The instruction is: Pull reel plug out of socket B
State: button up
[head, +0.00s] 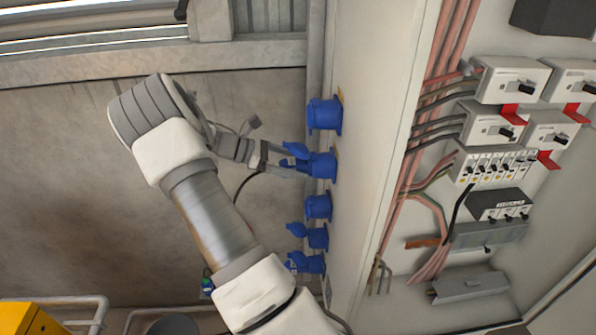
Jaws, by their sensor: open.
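A column of several blue sockets runs down the side of the pale cabinet. The top socket (324,115) appears closest to the ceiling end, and a second socket (322,166) sits just below it. My gripper (284,161) is open and reaches from the left to this second socket. Blue parts show at its fingertips; I cannot tell whether they are the reel plug or the socket's lid. A dark cable (246,181) curves down from beside the gripper and passes behind my arm. No letter marks are readable, so I cannot tell which socket is B.
Lower sockets (318,207) continue down the cabinet side (357,140), some with lids standing out. The open cabinet at right holds breakers (511,79) and pink wiring. A yellow object (30,318) and grey rails stand at lower left. Space left of the sockets is partly clear.

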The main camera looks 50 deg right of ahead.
jog(key=shift+s+d+f, duration=0.2)
jog(key=shift+s+d, duration=0.15)
jog(key=shift+d, duration=0.05)
dwell(1.4)
grip_shut()
dwell(0.4)
jog(key=shift+w+p, duration=0.1)
jog(key=shift+p, duration=0.2)
jog(key=shift+w+a+p, duration=0.25)
jog(key=shift+w+a, duration=0.7)
jog(key=shift+a, duration=0.2)
jog(key=shift+w+a+p, duration=0.2)
jog(key=shift+w+a, duration=0.7)
jog(key=shift+a, duration=0.25)
